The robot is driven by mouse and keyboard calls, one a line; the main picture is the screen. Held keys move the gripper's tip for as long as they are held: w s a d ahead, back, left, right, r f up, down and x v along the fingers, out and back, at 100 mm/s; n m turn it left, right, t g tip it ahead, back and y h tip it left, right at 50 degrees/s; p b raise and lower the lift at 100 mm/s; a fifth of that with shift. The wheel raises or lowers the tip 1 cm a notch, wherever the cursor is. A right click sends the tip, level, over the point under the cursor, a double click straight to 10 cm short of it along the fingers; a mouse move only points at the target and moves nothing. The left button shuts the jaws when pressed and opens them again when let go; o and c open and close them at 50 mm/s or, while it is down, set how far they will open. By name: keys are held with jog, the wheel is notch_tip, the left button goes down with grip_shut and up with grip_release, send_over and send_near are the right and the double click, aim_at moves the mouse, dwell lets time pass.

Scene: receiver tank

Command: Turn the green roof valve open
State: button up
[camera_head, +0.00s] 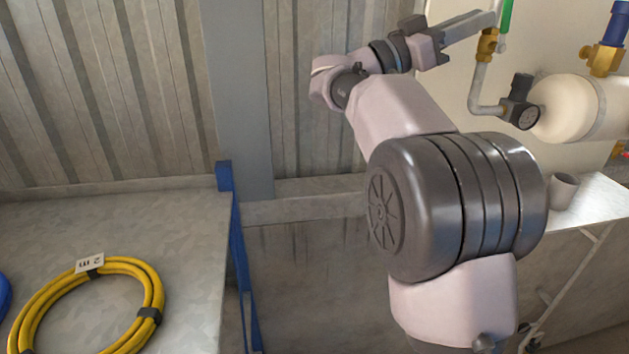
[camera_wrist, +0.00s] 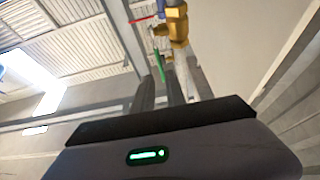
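The green roof valve has a green lever (camera_head: 507,14) at the top right of the head view, above a brass body (camera_head: 487,45) on a grey pipe. In the wrist view the green lever (camera_wrist: 159,66) hangs below a brass fitting (camera_wrist: 178,26). My gripper (camera_head: 494,19) reaches right, with its fingertips close beside the lever. In the wrist view my gripper (camera_wrist: 160,86) shows its dark fingers apart, with the lever seen between or just beyond their tips. I cannot tell whether they touch it.
A blue-topped brass valve (camera_head: 606,56) sits on the tank. A grey cup (camera_head: 564,191) stands on the bench. A yellow hose coil (camera_head: 150,290) lies on the left table.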

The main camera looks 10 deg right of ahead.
jog(key=s+f+b+v, duration=0.1)
jog(key=b+v, duration=0.5)
jog(key=v, duration=0.7)
jog(key=w+d+f+n+t+y+b, duration=0.1)
jog(key=w+d+f+n+t+b, duration=0.2)
jog(key=t+b, duration=0.5)
jog(key=w+a+f+n+t+y+b, duration=0.1)
jog(key=a+f+n+t+y+b, duration=0.6)
jog(key=f+t+y, duration=0.5)
jog(key=a+f+n+y, duration=0.2)
jog(key=a+f+y, duration=0.1)
jog(key=y, duration=0.2)
jog(key=shift+a+f+n+t+y+b, duration=0.25)
jog(key=shift+a+n+t+y+b, duration=0.05)
jog(key=shift+a+n+y+b, duration=0.1)
jog(key=shift+w, duration=0.15)
jog(key=shift+c, duration=0.3)
